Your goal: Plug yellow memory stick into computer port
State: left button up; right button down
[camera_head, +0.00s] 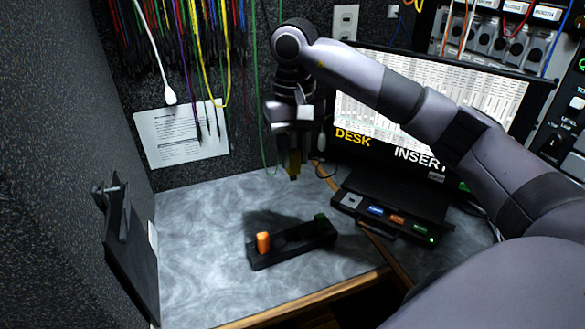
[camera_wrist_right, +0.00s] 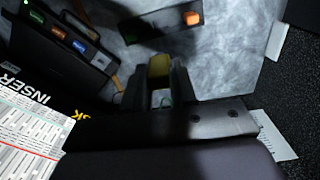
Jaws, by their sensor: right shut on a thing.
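The yellow memory stick (camera_head: 293,170) is between the fingers of my right gripper (camera_head: 291,158), which is shut on it. It points down in the air above the desk, left of the computer. In the right wrist view the yellow stick (camera_wrist_right: 158,67) shows at the fingertips of the right gripper (camera_wrist_right: 158,82). The computer (camera_head: 386,228) is a low black box below the screen. Its front has a pale port (camera_head: 352,200) at the left end, then blue, orange and green coloured spots in a row. The stick is apart from the computer. My left gripper is not in view.
A black holder (camera_head: 290,258) on the desk bears an orange stick (camera_head: 263,242) and a dark green one (camera_head: 321,222). The grey desk (camera_head: 195,260) is clear left of it. Cables hang along the back wall; a screen (camera_head: 435,105) stands behind the computer.

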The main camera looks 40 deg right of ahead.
jog(key=d+f+m, duration=0.5)
jog(key=d, duration=0.5)
jog(key=w+d+f+m, duration=0.1)
jog(key=d+f+m, duration=0.4)
jog(key=d, duration=0.5)
jog(key=shift+m, duration=0.5)
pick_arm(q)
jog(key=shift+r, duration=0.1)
pick_arm(e)
jog(key=shift+w+a, duration=0.1)
jog(key=shift+f+b, duration=1.3)
jog(key=shift+f, duration=1.6)
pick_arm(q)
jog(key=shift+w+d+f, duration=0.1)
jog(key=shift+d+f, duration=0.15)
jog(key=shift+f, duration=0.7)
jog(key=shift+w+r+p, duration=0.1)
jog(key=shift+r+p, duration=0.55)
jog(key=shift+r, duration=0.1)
